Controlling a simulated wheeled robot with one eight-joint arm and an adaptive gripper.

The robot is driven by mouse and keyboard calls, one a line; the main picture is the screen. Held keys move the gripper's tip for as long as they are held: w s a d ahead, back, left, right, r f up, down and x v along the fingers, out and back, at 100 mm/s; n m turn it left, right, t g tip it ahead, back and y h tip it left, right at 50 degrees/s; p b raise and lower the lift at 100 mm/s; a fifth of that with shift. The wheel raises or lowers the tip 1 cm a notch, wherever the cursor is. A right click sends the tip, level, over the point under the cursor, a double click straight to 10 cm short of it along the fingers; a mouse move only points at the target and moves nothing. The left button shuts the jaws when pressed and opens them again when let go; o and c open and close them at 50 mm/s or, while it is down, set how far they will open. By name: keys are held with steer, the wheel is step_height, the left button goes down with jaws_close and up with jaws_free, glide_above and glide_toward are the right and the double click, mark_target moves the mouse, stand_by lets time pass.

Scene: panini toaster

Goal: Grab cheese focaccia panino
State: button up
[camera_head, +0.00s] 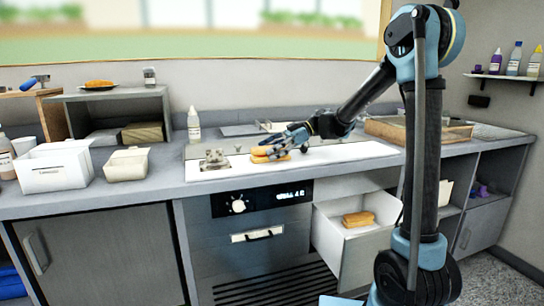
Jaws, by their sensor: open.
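A golden-brown panino (262,152) lies on the white counter surface (218,171), left of centre. My gripper (279,149) reaches in from the right and is open, with its fingers over and beside this panino. I cannot tell whether the fingers touch it; they hide part of it. A second panino (358,219) lies in the open white drawer (336,237) below the counter. The fillings are too small to make out, so I cannot tell which is cheese focaccia.
A metal fixture (213,160) and a white bottle (194,125) stand left of my gripper. White bins (52,170) stand at the far left. A wooden tray (396,131) lies at the right, and the open drawer juts out below the counter.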

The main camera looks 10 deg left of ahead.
steer(key=c, duration=1.3)
steer(key=shift+o, duration=0.2)
